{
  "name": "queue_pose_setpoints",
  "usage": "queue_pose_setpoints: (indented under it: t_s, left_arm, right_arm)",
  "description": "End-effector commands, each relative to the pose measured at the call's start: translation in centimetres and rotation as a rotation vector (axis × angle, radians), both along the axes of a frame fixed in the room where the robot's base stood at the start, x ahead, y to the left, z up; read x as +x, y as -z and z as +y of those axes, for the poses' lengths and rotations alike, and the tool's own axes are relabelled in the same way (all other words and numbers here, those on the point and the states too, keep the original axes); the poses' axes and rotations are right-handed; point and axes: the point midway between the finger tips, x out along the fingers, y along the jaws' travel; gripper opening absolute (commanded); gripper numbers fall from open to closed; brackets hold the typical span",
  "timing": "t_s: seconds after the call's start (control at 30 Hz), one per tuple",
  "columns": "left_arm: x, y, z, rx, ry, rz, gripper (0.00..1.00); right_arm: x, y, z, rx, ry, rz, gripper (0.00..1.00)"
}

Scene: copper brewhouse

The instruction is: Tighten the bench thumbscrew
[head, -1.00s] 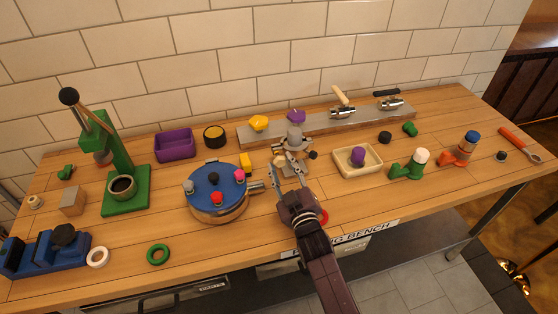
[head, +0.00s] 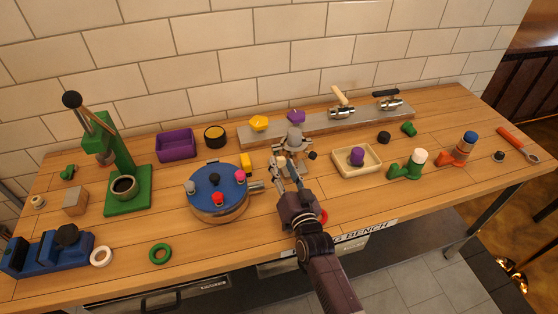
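A small grey metal fixture with a rounded grey top (head: 295,137) stands at the middle of the wooden bench, just in front of the long grey plate. I cannot make out which part of it is the thumbscrew. My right gripper (head: 284,168) reaches in from the front and has its fingertips at the near, lower side of this fixture, where they hide part of it. Whether the fingers touch or grip anything is too small to tell. My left gripper is out of view.
Left of the gripper stands a round pot with a blue lid (head: 217,188); a yellow block (head: 246,161) lies behind it. A cream tray (head: 358,160) with a purple knob is to the right. A red ring (head: 322,216) lies close beside my wrist.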

Motion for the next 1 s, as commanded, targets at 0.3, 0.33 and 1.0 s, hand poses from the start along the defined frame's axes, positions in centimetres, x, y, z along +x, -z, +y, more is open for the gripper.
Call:
queue_pose_setpoints:
  t_s: [0.3,0.33,1.0]
  left_arm:
    - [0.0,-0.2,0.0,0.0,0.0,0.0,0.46]
    - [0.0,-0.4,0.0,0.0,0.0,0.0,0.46]
    - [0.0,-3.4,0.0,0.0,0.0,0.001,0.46]
  right_arm:
    - [-0.2,-0.1,0.0,-0.005,0.0,-0.001,0.4]
    - [-0.4,-0.1,-0.1,-0.005,0.0,-0.001,0.4]
    - [-5.8,0.0,-1.8,-0.006,-0.001,-0.002,0.4]
